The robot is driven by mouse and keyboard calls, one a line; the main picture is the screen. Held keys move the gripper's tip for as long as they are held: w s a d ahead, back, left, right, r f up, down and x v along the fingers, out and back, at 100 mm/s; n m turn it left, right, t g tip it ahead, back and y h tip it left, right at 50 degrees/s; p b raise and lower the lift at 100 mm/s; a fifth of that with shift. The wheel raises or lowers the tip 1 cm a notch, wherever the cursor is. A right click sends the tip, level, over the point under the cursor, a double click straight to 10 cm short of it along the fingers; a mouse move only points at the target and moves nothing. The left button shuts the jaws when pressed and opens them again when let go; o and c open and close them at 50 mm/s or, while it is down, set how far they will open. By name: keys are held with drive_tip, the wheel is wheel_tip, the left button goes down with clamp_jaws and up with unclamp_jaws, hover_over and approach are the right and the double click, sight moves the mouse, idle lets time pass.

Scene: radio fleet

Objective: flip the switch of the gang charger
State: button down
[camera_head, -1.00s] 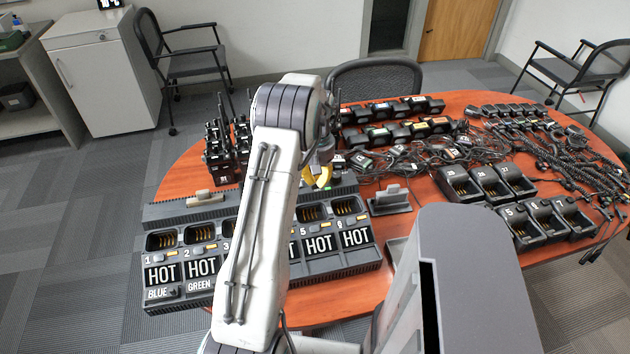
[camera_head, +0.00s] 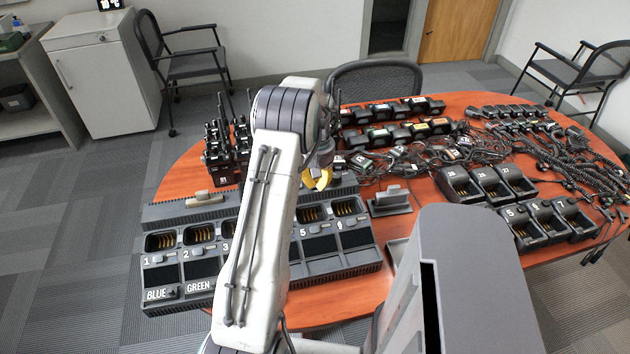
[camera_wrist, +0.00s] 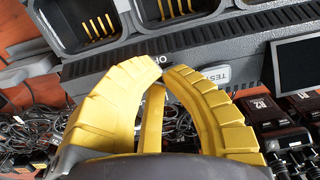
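The gang charger (camera_head: 320,245) is a long dark grey unit with a row of numbered bays on the near left of the table. Its front display panels are dark. My gripper (camera_head: 318,185) is at the charger's back edge. In the wrist view its yellow fingers (camera_wrist: 161,72) are brought together at the tips, with nothing visible between them, against or very close to the charger beside partly covered lettering. The switch itself is hidden, probably behind the fingertips.
Radios (camera_head: 222,150) stand behind the charger at left. A small grey stand (camera_head: 390,200) is right of it. Several smaller chargers (camera_head: 545,222) and tangled cables (camera_head: 560,155) cover the right side. Bare table (camera_head: 425,205) shows between them.

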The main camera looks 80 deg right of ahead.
drive_tip(key=shift+r+p, duration=2.35)
drive_tip(key=shift+r, duration=1.1)
drive_tip(key=shift+d+m, duration=0.15)
drive_tip(key=shift+m, duration=0.55)
drive_tip(key=a+f+m+y, duration=0.1)
drive_tip(key=a, duration=0.3)
drive_tip(key=a+f+y, duration=0.1)
drive_tip(key=a, duration=0.3)
drive_tip(key=w+a+f+m, duration=0.1)
drive_tip(key=a, duration=0.4)
drive_tip(key=shift+m+y, duration=0.3)
drive_tip(key=shift+y, duration=0.1)
drive_tip(key=w+a+r+n+t+h, duration=0.1)
drive_tip(key=w+a+r+n, duration=0.5)
drive_tip(key=a, duration=0.6)
drive_tip(key=w+a+r+n+t+h, duration=0.1)
drive_tip(key=w+a+r+n, duration=0.4)
drive_tip(key=a, duration=0.8)
drive_tip(key=w+a+r+n+t, duration=0.2)
drive_tip(key=w+a+r+n, duration=0.4)
drive_tip(key=a, duration=0.7)
drive_tip(key=shift+w+a+r+n+h, duration=0.2)
drive_tip(key=shift+w+r+n+h, duration=0.15)
drive_tip(key=shift+w+r, duration=1.05)
